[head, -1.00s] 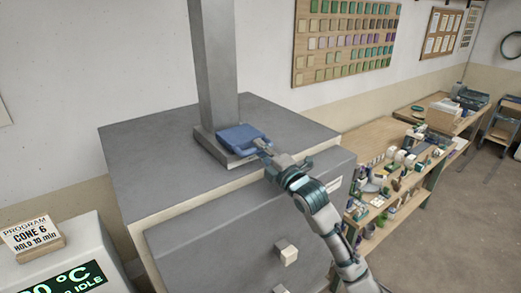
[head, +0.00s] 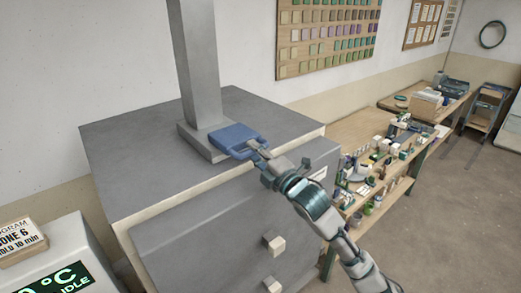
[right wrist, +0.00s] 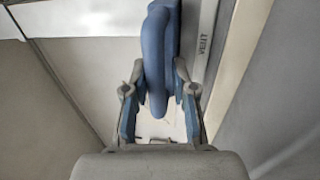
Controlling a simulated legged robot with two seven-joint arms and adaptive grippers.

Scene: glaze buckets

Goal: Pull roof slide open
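The roof slide (head: 236,139) is a blue plate with a loop-like handle, sticking out at the foot of the grey chimney on top of the kiln. My right gripper (head: 258,154) is at the handle on its near right side. In the right wrist view the blue handle (right wrist: 157,70) stands between the two fingers of the right gripper (right wrist: 158,85), which close on it from both sides near their tips. My left gripper is not in view.
The grey chimney (head: 199,70) rises from the kiln roof (head: 130,142). The kiln front has pale knobs (head: 276,245). A controller box (head: 50,260) stands at left, a cluttered bench (head: 350,130) at right.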

